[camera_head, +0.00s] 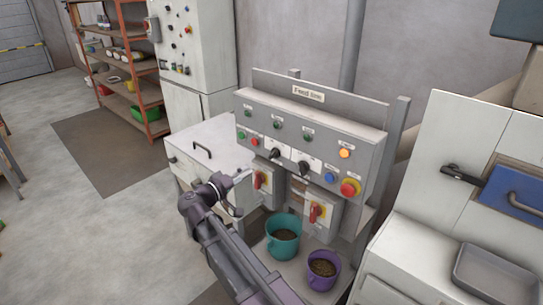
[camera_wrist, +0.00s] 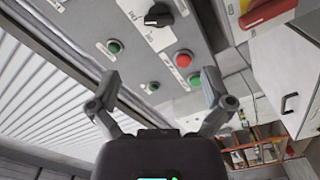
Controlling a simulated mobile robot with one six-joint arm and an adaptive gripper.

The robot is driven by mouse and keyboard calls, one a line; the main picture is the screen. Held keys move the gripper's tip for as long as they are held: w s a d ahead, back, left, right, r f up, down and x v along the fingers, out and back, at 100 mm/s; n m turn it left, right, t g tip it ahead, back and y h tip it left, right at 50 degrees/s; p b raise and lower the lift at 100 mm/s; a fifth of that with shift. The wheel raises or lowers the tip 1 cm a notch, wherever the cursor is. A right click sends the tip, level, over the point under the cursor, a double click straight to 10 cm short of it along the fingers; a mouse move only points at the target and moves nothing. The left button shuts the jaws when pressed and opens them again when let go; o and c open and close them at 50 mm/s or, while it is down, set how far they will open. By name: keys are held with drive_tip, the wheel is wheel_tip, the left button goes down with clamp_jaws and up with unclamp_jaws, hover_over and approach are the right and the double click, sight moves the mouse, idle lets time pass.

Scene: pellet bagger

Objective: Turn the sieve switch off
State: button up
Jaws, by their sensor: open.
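The control panel (camera_head: 300,130), with a small sign on top, carries two black rotary knobs on white plates. The left knob (camera_head: 275,153) and the right knob (camera_head: 304,168) both sit in the lower row; their labels are too small to read, so I cannot tell which is the sieve switch. One black knob (camera_wrist: 159,14) shows at the top of the wrist view, beyond the fingertips. My gripper (camera_wrist: 160,88) is open and empty, facing the panel. In the head view my gripper (camera_head: 238,177) is left of and below the knobs, apart from them.
Red push button (camera_wrist: 183,58) and green button (camera_wrist: 194,80) lie near the knob. Below the panel are a red-handled switch (camera_head: 262,180), another red-handled switch (camera_head: 316,212), a teal bucket (camera_head: 283,246) and a purple bucket (camera_head: 322,283).

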sight(271, 156)
drive_tip(key=shift+a+r, duration=0.1)
idle(0.4)
drive_tip(key=x, duration=1.3)
drive_tip(key=shift+w+r, duration=0.1)
drive_tip(key=shift+w, duration=0.25)
